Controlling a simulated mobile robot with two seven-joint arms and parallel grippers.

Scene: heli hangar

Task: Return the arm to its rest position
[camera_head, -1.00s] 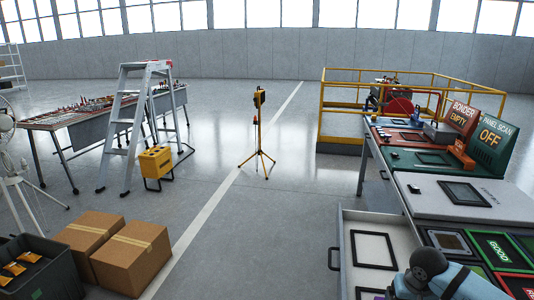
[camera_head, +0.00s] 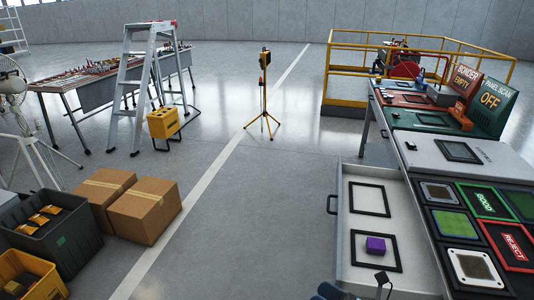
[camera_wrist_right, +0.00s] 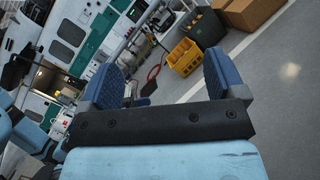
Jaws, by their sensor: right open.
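My right gripper (camera_wrist_right: 162,85) is open and empty in the right wrist view, its two blue fingers wide apart above the black mount. In the head view, only a small dark blue part, likely mine, shows at the bottom edge; I cannot tell which part. My left gripper is not in view.
The workbench with a REJECT panel (camera_head: 512,246) and GOOD panel (camera_head: 486,201) stands at the right. Cardboard boxes (camera_head: 145,210), a dark crate (camera_head: 83,237) and a yellow crate (camera_head: 38,278) stand at the left. A yellow tripod lamp (camera_head: 263,90) stands mid-floor. The central floor is clear.

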